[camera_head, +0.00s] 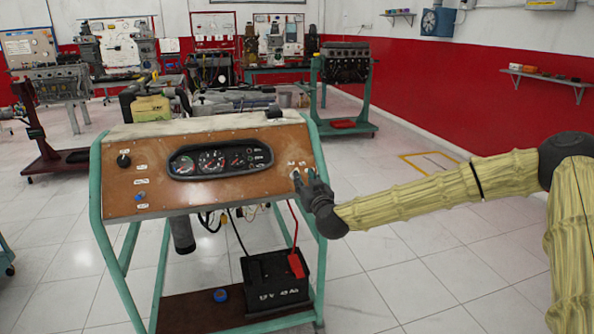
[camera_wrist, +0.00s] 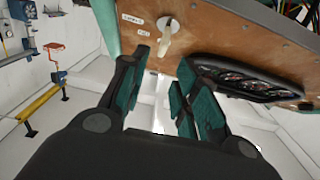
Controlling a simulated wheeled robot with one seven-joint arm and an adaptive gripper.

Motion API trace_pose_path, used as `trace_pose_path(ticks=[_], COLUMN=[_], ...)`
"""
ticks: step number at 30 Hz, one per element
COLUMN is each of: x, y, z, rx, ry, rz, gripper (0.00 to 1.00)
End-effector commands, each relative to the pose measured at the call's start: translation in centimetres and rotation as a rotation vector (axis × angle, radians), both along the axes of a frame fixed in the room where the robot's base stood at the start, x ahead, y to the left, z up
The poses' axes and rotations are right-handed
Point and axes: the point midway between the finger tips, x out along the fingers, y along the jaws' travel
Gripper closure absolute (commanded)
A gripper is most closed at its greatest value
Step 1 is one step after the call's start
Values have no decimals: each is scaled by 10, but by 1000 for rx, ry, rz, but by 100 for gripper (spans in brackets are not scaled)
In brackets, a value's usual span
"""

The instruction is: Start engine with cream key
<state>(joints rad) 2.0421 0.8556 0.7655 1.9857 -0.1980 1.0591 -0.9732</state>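The cream key (camera_wrist: 168,41) sits in the wooden panel (camera_wrist: 218,30) of the engine trainer, beside two small white labels. My gripper (camera_wrist: 163,63) is open in the wrist view, its dark green finger pads apart and empty. The key shows just beyond the fingertips, roughly in line with the gap between them. In the head view my gripper (camera_head: 305,176) is at the right end of the panel (camera_head: 222,191), below the labels, and largely covers the key there. I cannot tell whether a finger touches the key.
The gauge cluster (camera_head: 222,158) is left of my gripper in the head view. A black battery (camera_head: 276,282) with a red clamp (camera_head: 296,265) stands on the trainer's low shelf. The green frame (camera_head: 315,145) runs close beside my gripper. Floor to the right is mostly clear.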

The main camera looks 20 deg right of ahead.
Motion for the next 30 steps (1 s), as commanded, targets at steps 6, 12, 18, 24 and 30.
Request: trace_pose_path(ticks=[6, 12, 18, 24, 30], x=[36, 66, 84, 89, 89], y=[0, 0, 0, 0, 0], z=[-1, -1, -1, -1, -1], rx=[0, 0, 1, 1, 1], ry=[1, 1, 2, 1, 1], rz=[-1, -1, 1, 0, 1], gripper=[70, 70, 70, 70, 70])
